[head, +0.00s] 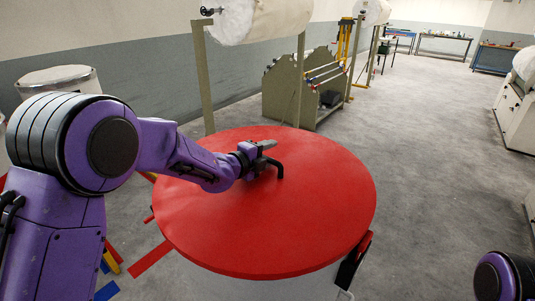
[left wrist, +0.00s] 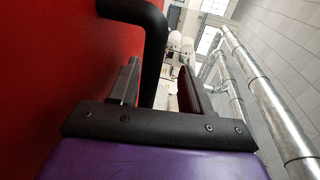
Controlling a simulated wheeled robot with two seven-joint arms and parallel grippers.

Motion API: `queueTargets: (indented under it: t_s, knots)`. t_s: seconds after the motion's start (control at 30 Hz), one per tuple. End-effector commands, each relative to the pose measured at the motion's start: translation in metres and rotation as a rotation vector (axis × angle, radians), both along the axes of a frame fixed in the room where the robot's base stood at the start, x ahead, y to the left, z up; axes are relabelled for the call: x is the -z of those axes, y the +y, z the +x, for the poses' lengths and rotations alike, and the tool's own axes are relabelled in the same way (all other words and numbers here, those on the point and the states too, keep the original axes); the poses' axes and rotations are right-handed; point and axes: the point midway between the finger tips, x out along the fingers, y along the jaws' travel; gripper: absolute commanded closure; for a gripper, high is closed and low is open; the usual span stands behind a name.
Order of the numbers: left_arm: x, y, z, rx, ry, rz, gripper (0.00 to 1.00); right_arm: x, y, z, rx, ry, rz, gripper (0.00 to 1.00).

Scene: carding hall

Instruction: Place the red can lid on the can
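The red can lid (head: 310,225) is a wide flat disc in the middle of the head view, lying level over a white can (head: 265,289). Only part of the can's side shows below it; I cannot tell whether the rim is fully seated. A black bent handle (head: 279,168) stands up from the lid; it also shows in the left wrist view (left wrist: 152,45). My left gripper (head: 266,153) is low over the lid at the handle. In the left wrist view its fingers (left wrist: 160,88) are apart, with the handle's bar reaching between them. My right gripper is out of view.
A grey-green machine frame (head: 300,90) and a large white roll (head: 258,18) stand behind the lid. A white-topped can (head: 58,79) stands at the left. Coloured strips (head: 150,259) lie on the floor at the left. The grey floor (head: 440,170) at the right is clear.

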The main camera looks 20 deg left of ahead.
Motion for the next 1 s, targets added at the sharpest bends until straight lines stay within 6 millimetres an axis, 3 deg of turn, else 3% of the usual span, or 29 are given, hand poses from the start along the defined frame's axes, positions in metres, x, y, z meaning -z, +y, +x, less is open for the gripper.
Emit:
queueTargets:
  t_s: [0.27,0.43,0.53,0.8,1.0]
  knots:
    - [-0.001,0.0,0.0,0.0,-0.002,-0.001,0.53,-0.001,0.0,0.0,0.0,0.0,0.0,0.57]
    - [-0.021,0.001,0.0,-0.002,-0.002,-0.004,0.53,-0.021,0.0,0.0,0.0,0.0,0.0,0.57]
    - [-0.015,0.01,-0.021,-0.003,-0.005,-0.001,0.53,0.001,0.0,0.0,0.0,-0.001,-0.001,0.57]
    - [-0.029,0.036,-0.086,-0.002,-0.006,-0.002,0.53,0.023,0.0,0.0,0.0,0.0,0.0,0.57]
    - [-0.035,0.045,-0.107,-0.001,-0.002,-0.001,0.53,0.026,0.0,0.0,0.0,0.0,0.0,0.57]
